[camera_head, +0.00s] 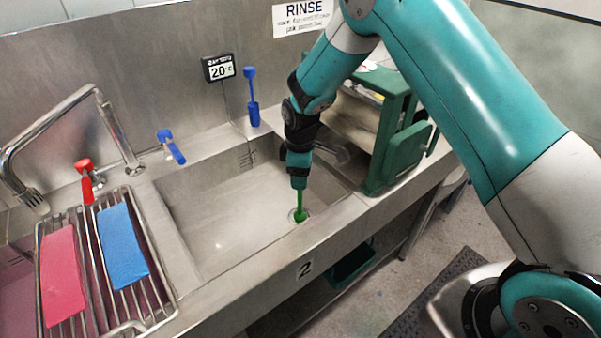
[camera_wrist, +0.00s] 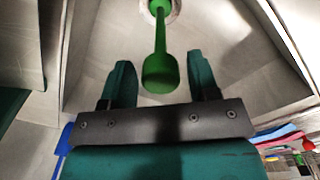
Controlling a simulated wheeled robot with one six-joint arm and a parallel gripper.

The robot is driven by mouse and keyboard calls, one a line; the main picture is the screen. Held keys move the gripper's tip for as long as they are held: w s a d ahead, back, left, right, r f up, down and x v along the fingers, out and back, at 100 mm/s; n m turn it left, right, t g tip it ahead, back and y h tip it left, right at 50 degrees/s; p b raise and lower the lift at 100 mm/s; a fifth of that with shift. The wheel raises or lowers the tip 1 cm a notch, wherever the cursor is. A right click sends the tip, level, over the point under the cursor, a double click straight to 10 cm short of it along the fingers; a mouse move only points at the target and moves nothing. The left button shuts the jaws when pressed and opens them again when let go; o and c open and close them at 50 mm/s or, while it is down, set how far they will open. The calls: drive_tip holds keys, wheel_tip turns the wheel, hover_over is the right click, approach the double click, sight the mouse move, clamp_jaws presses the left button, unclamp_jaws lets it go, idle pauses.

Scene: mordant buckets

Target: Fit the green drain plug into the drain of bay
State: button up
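The green drain plug (camera_head: 299,207) stands upright at the round drain (camera_head: 293,216) in the near right corner of the steel basin marked 2. In the wrist view the plug (camera_wrist: 160,70) shows its knob and stem, with its lower end inside the drain ring (camera_wrist: 175,14). I cannot tell how deep it sits. My gripper (camera_head: 298,183) is just above the drain, pointing down. In the wrist view my gripper (camera_wrist: 162,85) is open, one finger on each side of the knob, with a visible gap on both sides.
A green rack (camera_head: 378,175) stands close to the right of my gripper. A blue plug-like tool (camera_head: 252,98) stands on the back ledge. A wire rack with a pink slab (camera_head: 62,275) and a blue slab (camera_head: 122,247) lies left. The basin floor (camera_head: 225,215) is clear.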

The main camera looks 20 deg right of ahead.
drive_tip(key=shift+o, duration=0.2)
drive_tip(key=shift+r, duration=0.1)
drive_tip(key=s+a+r+m+b, duration=0.1)
drive_tip(key=s+r+b, duration=0.3)
drive_tip(key=r, duration=1.2)
drive_tip(key=s+a+r+m+y, duration=0.2)
drive_tip(key=s+r, duration=0.1)
drive_tip(key=s, duration=1)
drive_tip(key=s+a+r+m+y+p, duration=0.1)
drive_tip(key=s+r+m+y, duration=0.1)
drive_tip(key=s, duration=1.2)
drive_tip(key=shift+a+r+m, duration=0.3)
drive_tip(key=shift+a+r, duration=0.05)
drive_tip(key=shift+r, duration=0.35)
